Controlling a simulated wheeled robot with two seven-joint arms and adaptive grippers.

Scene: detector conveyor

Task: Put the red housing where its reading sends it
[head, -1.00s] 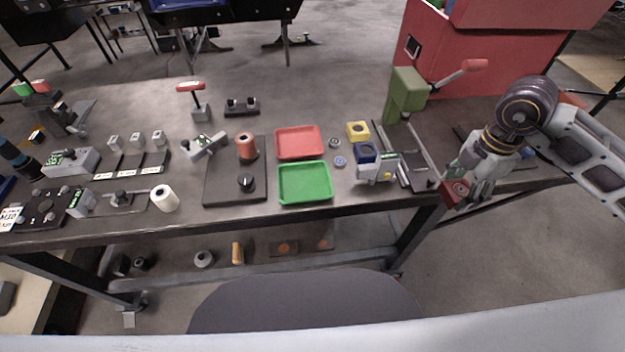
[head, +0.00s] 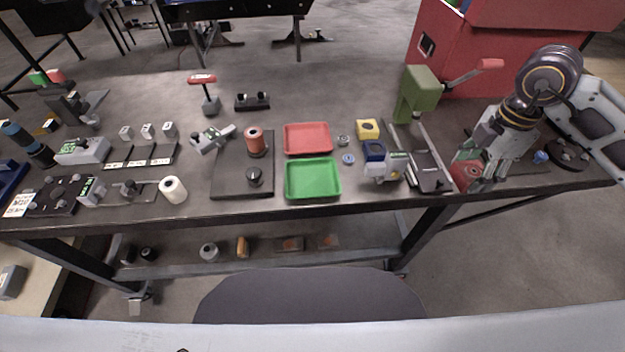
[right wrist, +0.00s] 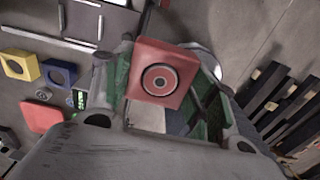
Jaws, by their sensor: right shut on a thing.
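The red housing (head: 467,174), a square block with a round ringed bore, is held by my right gripper (head: 474,170) at the right of the bench, just right of the dark conveyor plate (head: 431,172). In the right wrist view the red housing (right wrist: 160,75) sits between the two fingers of my right gripper (right wrist: 158,88), its ringed face toward the camera. A grey detector (head: 384,167) with a small green display stands left of the conveyor; its reading is too small to make out. The red tray (head: 308,138) and green tray (head: 313,180) are empty. My left gripper is not in view.
A yellow housing (head: 367,129) and blue housing (head: 374,150) stand behind the detector. A green hand press (head: 418,92) rises behind the conveyor, with a large red cabinet (head: 470,60) behind it. A dark round fixture (head: 568,154) lies at the far right.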

